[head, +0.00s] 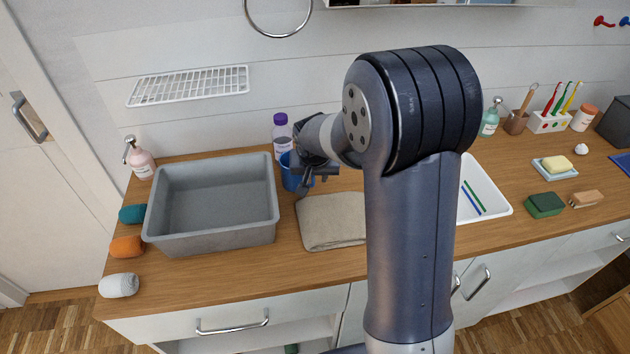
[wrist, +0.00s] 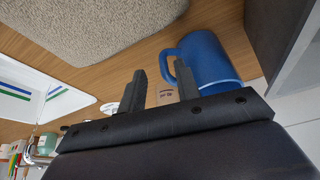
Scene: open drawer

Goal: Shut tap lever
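The tap and its lever cannot be made out in the head view, where my arm covers the middle of the counter. In the wrist view a chrome piece (wrist: 40,150) at the lower left edge may be part of the tap, but I cannot tell its lever position. The white sink basin (head: 488,192) shows partly to the right of my arm; it also shows at the left of the wrist view (wrist: 38,82). My gripper (head: 318,176) is beside the blue mug (head: 291,172). In the wrist view my gripper (wrist: 161,72) has its fingers apart, the right one close to the mug's handle.
A grey tub (head: 210,240) stands left of the gripper. A folded beige towel (head: 332,222) lies in front of it. A purple-capped bottle (head: 281,135) stands behind the mug. Soap bottle (head: 490,118), cup, toothbrush holder (head: 548,122) and sponges (head: 545,205) are at the right.

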